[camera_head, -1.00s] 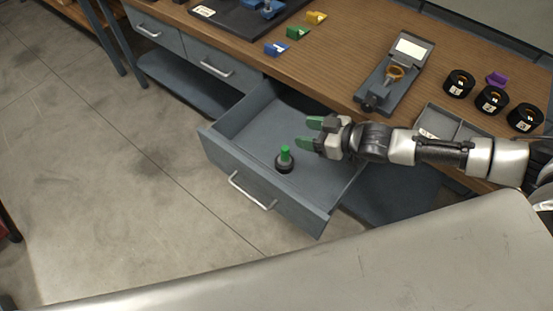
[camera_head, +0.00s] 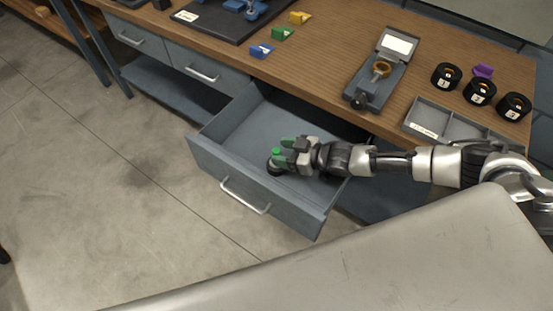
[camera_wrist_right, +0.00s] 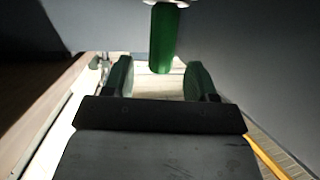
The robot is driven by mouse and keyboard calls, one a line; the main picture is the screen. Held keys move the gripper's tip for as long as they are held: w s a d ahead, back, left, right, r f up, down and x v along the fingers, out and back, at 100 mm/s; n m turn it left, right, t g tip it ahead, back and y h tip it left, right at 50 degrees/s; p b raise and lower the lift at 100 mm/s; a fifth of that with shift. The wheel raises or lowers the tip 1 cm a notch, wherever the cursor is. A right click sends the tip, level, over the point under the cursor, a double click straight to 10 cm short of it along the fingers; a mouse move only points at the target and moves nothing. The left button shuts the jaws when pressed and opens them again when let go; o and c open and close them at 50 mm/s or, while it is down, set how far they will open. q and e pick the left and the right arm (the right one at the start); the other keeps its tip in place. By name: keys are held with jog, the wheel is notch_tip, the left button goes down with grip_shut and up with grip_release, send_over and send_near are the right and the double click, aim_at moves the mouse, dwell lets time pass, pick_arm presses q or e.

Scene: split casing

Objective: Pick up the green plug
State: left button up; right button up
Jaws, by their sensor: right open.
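The green plug (camera_head: 276,153) stands in the open drawer (camera_head: 231,122), with a dark round base (camera_head: 275,169) at its foot. In the right wrist view the plug (camera_wrist_right: 164,40) is a green cylinder above and between the two fingers. My right gripper (camera_head: 281,152) is inside the drawer with its green-tipped fingers open at the plug. The right wrist view also shows the gripper (camera_wrist_right: 160,80) with a gap between its fingers. I cannot tell whether a finger touches the plug. My left gripper is not in view.
The drawer walls surround the right gripper. On the wooden bench above are a grey device (camera_head: 382,75), several black numbered rings (camera_head: 480,91), a purple piece (camera_head: 482,71), a grey compartment tray (camera_head: 440,118), and blue (camera_head: 261,51), green (camera_head: 283,33) and yellow (camera_head: 300,17) pieces.

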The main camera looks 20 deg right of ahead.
jog(key=x, duration=0.4)
jog(key=shift+w+a, duration=0.1)
jog(key=shift+a, duration=0.05)
grip_shut()
